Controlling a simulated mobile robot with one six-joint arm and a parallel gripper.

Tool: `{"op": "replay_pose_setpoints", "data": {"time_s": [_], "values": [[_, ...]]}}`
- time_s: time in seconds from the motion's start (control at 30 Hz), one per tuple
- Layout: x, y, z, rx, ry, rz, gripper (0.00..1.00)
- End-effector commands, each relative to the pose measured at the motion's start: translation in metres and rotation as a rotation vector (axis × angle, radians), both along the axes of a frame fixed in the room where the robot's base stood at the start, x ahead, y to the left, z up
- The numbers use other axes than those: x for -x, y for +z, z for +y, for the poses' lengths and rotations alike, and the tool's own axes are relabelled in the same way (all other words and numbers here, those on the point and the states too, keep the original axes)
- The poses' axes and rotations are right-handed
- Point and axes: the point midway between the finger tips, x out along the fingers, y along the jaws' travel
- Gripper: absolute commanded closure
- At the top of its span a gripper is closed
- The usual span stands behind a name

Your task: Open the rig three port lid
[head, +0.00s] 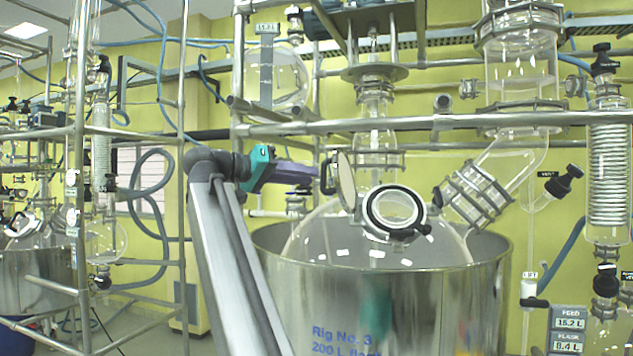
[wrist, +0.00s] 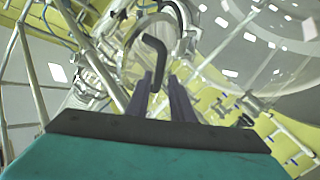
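The port lid (head: 346,181) of rig three is a pale round disc. It stands raised, near upright, at the left of the open port ring (head: 373,222) on the glass vessel (head: 325,235). Its black handle (head: 327,176) faces left, towards my gripper (head: 316,174). In the wrist view the bent black handle (wrist: 156,52) shows ahead of and partly between the two fingers of my gripper (wrist: 163,85). The fingers stand apart with a gap between them. I cannot tell whether either finger touches the handle.
A steel tub (head: 400,310) marked Rig No. 3 surrounds the vessel. A horizontal steel rail (head: 440,124) runs above the port. A clamped glass elbow (head: 474,194) stands right of it, and an upright post (head: 183,240) left of my arm.

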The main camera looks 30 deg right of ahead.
Motion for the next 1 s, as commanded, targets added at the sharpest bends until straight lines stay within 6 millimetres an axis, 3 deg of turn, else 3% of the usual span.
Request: {"op": "replay_pose_setpoints", "data": {"time_s": [0.3, 0.5, 1.0], "values": [[0.003, 0.004, 0.053, -0.001, 0.004, -0.001, 0.79], [0.005, 0.006, 0.074, -0.001, 0.002, -0.001, 0.79], [0.007, 0.007, 0.080, -0.001, 0.002, -0.001, 0.79]]}}
